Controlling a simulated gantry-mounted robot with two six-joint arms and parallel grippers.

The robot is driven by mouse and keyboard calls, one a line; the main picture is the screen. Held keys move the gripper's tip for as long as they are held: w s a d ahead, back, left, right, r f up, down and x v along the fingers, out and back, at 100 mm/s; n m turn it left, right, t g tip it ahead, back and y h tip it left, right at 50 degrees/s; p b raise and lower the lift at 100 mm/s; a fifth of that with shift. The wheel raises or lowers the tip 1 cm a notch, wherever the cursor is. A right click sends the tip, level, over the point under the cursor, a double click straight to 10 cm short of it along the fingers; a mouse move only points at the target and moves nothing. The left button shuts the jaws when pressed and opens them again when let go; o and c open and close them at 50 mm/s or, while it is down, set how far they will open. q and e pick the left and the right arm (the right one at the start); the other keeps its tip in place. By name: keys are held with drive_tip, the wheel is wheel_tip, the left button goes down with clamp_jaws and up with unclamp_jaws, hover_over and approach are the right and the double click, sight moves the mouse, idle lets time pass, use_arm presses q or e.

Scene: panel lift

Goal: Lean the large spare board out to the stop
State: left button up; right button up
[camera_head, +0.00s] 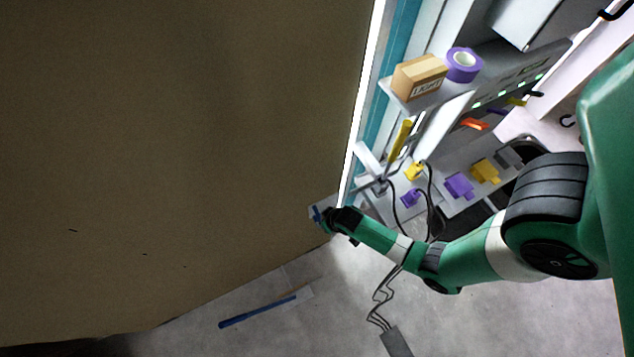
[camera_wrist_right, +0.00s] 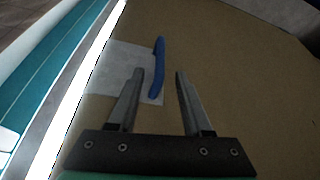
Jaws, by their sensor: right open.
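The large brown board (camera_head: 180,150) fills the left of the head view and most of the right wrist view (camera_wrist_right: 240,85). Near its lower right corner is a pale patch with a blue strip-like handle (camera_wrist_right: 157,68). A bit of this handle also shows in the head view (camera_head: 317,214). My right gripper (camera_wrist_right: 160,73) is open at the board's edge. In the right wrist view, the lower part of the blue handle appears between its two fingers; whether they touch it I cannot tell. My left gripper is not in view, and no stop can be made out.
A shelf right of the board holds a cardboard box (camera_head: 418,77) and a purple tape roll (camera_head: 463,65). Black cables run down to a grey block (camera_head: 396,341) on the floor.

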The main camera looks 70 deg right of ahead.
sight(320, 220)
drive_tip(key=b+x, duration=0.4)
drive_tip(key=x, duration=0.3)
drive_tip(key=shift+s+f+b, duration=0.15)
drive_tip(key=shift+b, duration=0.2)
drive_tip(key=shift+w+d+f, duration=0.1)
drive_tip(key=shift+w+f, duration=0.1)
drive_tip(key=shift+f, duration=0.15)
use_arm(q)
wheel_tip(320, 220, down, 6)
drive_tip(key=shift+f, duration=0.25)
use_arm(e)
drive_tip(key=shift+c, duration=0.3)
clamp_jaws()
